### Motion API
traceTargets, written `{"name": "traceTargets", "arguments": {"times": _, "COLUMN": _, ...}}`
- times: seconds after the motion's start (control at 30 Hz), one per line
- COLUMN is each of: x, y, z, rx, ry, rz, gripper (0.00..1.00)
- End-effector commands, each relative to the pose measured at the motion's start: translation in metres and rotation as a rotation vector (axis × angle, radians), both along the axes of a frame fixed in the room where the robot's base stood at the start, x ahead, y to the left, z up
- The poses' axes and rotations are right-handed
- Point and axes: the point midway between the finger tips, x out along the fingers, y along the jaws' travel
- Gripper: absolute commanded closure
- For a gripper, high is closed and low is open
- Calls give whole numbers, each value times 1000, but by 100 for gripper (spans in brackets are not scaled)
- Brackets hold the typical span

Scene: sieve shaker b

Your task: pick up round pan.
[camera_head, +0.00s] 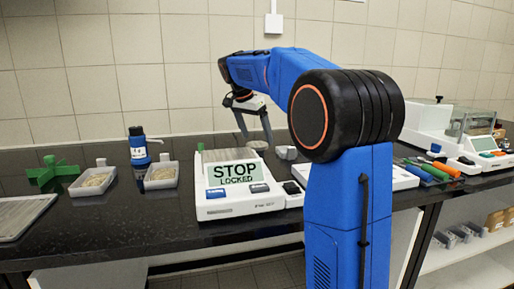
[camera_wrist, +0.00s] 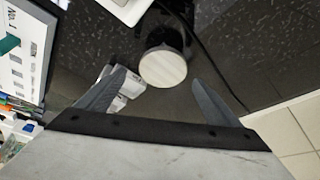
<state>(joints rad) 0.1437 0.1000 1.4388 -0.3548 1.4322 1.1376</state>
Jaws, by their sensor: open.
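The round pan (camera_wrist: 163,66) shows in the wrist view as a pale, round disc with a dark side, standing on the black bench. In the head view a small pale round top, probably the same pan (camera_head: 258,145), sits behind the white device. My gripper (camera_head: 256,140) hangs pointing down over it with its fingers spread. In the wrist view my gripper (camera_wrist: 157,78) is open and empty, with one finger to each side of the pan and the pan slightly beyond the fingertips. I cannot tell the exact height of the fingertips above the pan.
A white device (camera_head: 240,190) reading "STOP LOCKED" stands in front of the pan. A small grey-white object (camera_wrist: 128,88) lies close to the left finger. A dark cable (camera_wrist: 205,50) runs at right. Trays, a blue bottle (camera_head: 138,145) and screwdrivers (camera_head: 440,170) stand farther off.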

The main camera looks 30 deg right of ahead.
Motion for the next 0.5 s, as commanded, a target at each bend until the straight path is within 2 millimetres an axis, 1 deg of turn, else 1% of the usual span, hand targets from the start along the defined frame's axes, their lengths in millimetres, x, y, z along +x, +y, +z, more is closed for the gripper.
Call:
{"name": "traceTargets", "arguments": {"times": 0.23, "x": 6, "y": -4, "z": -31, "rx": 0, "ry": 2, "rz": 0, "gripper": 14}}
{"name": "traceTargets", "arguments": {"times": 0.3, "x": 6, "y": -8, "z": -39, "rx": 0, "ry": 2, "rz": -1, "gripper": 14}}
{"name": "traceTargets", "arguments": {"times": 0.4, "x": 8, "y": -11, "z": -46, "rx": 0, "ry": 1, "rz": 0, "gripper": 14}}
{"name": "traceTargets", "arguments": {"times": 0.5, "x": 8, "y": -11, "z": -49, "rx": 0, "ry": 1, "rz": 0, "gripper": 14}}
